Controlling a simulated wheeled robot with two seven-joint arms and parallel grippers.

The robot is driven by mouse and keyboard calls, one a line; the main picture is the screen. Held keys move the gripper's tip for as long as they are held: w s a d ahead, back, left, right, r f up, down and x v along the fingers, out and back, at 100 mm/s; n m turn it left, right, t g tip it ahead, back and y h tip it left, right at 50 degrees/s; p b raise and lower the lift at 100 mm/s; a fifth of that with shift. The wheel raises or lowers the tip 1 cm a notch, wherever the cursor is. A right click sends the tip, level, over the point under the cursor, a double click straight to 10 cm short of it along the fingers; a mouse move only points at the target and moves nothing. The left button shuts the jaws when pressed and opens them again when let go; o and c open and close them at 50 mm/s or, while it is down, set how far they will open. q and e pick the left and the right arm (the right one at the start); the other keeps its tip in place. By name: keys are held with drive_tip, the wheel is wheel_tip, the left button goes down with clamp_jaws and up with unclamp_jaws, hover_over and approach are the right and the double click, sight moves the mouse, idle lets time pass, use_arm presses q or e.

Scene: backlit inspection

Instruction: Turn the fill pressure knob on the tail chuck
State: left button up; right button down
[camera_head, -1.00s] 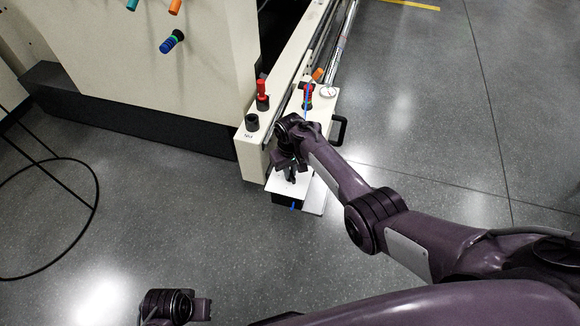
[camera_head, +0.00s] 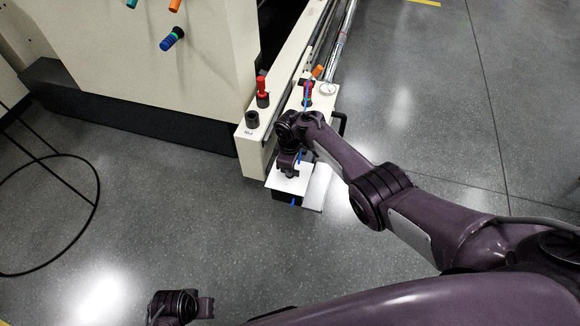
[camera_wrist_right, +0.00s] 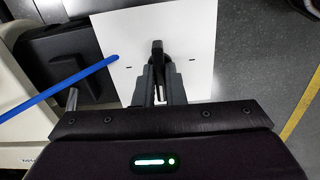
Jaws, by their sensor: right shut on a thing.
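A white plate (camera_head: 280,183) sits on top of a dark box at the near end of the machine's beam; the right wrist view shows the plate (camera_wrist_right: 197,25) from above. On it stands a small black knob (camera_wrist_right: 157,47) between two small dark marks. My right gripper (camera_wrist_right: 157,68) is shut on the knob from above. In the head view my right gripper (camera_head: 289,172) is over the plate and hides the knob. My left gripper (camera_head: 206,308) is low at the bottom left, away from the machine; its fingers are not clear.
A red knob (camera_head: 263,85) and a black knob (camera_head: 252,119) stand on the cream beam. A blue hose (camera_wrist_right: 70,77) runs close beside the plate. A gauge (camera_head: 327,89) and a black handle lie behind my right arm. Open floor is on the right.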

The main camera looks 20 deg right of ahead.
use_arm(q)
drive_tip(key=shift+w+r, duration=0.15)
drive_tip(key=shift+r, duration=0.1)
use_arm(e)
drive_tip(key=shift+n, duration=0.3)
use_arm(q)
drive_tip(key=shift+f, duration=0.2)
use_arm(e)
drive_tip(key=c, duration=1.5)
unclamp_jaws()
use_arm(q)
drive_tip(key=shift+r, duration=0.1)
use_arm(e)
drive_tip(key=shift+r, duration=0.1)
